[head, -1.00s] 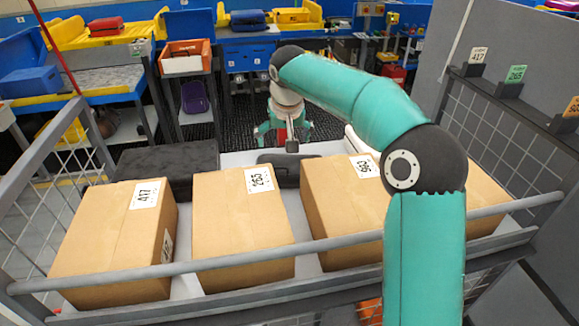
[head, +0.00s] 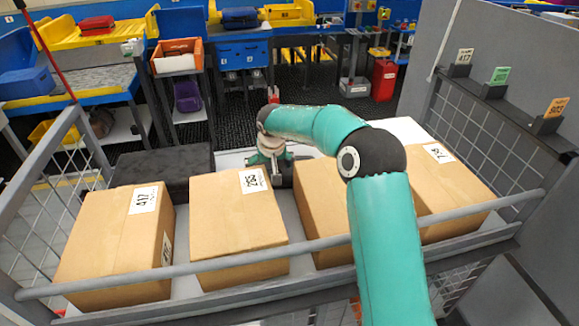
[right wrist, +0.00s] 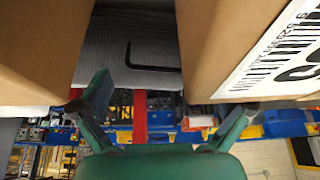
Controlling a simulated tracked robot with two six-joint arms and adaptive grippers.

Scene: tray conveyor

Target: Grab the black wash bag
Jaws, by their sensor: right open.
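In the right wrist view a grey ribbed surface with a black strap, likely the bag (right wrist: 140,50), shows between two boxes, ahead of the fingers. My right gripper (head: 270,168) points down right at the bag; its spread fingers also show in the right wrist view (right wrist: 165,100). It is open and holds nothing; I cannot tell whether it touches the bag. My left gripper is not in view.
Several cardboard boxes (head: 115,245) stand in a row behind a grey rail (head: 200,268), close to the gripper. A dark block (head: 165,172) lies behind the left boxes. Mesh side panels (head: 490,150) bound the area. Pale surface (head: 400,130) is free at the back right.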

